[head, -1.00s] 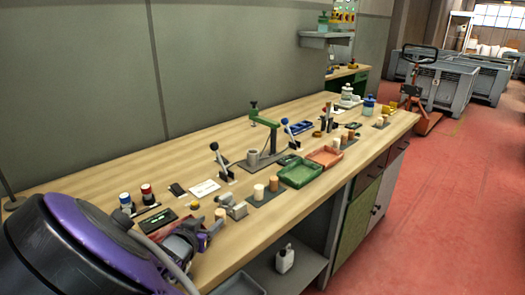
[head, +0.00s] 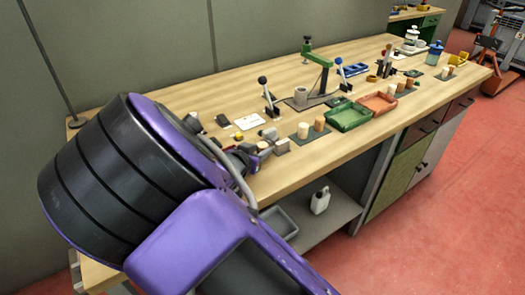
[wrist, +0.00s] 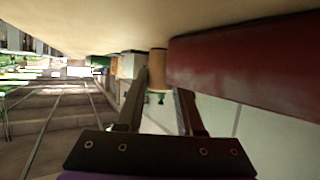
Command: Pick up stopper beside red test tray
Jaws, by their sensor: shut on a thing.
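In the wrist view a tan cork stopper (wrist: 158,62) stands between the two fingers of my gripper (wrist: 160,88), which is shut on it. The dark red side of the red test tray (wrist: 245,62) fills the right of that view, close beside the stopper. The stopper appears at the bench surface; I cannot tell whether it touches it. In the head view my gripper (head: 252,157) is low over the bench's near edge, and my arm hides most of the tray and the held stopper.
The wooden bench (head: 190,95) holds a green tray (head: 349,118), an orange tray (head: 377,104), a lever clamp (head: 268,97) and a pale stopper (head: 303,130) with an orange one (head: 319,124) beside it.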

